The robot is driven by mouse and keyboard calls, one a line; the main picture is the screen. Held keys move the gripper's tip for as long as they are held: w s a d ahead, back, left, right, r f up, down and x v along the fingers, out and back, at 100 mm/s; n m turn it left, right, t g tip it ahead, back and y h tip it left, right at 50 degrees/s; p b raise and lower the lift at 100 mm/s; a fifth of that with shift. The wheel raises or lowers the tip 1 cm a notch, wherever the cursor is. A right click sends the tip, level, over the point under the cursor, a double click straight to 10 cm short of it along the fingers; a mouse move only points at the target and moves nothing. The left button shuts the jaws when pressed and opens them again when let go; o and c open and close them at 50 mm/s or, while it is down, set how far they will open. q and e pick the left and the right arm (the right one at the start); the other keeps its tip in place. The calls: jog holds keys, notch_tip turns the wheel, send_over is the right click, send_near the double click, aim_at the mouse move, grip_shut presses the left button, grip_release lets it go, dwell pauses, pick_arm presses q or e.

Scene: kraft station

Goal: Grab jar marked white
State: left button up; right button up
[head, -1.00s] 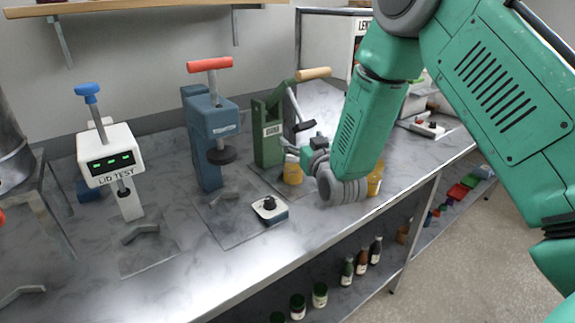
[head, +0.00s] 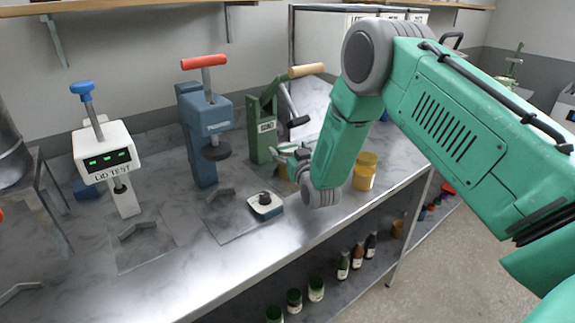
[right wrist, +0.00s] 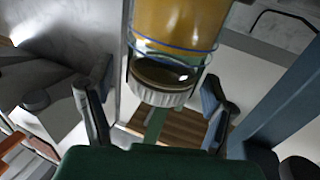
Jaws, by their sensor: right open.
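My right gripper (head: 283,156) reaches in over the worktop near the green press, its fingers open. In the right wrist view the open fingers (right wrist: 156,78) are on either side of a jar (right wrist: 175,25) with amber contents and a pale ribbed lid or rim. Thin blue lines ring this jar; I cannot tell whether the fingers touch it. In the head view a yellow jar (head: 284,173) is mostly hidden behind my gripper. Another yellow jar (head: 365,170) stands to the right of my wrist. I can read no white marking on either jar. My left gripper is out of view.
The green press (head: 262,128) with a wooden handle stands just behind my gripper. A blue press (head: 198,130) and a white lid tester (head: 105,155) stand to the left. A small scale-like device (head: 266,204) lies near the front edge. Several bottles stand on the shelf below.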

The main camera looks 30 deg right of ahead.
jog(key=shift+w, duration=0.4)
jog(key=shift+r, duration=0.1)
jog(key=shift+c, duration=0.4)
grip_shut()
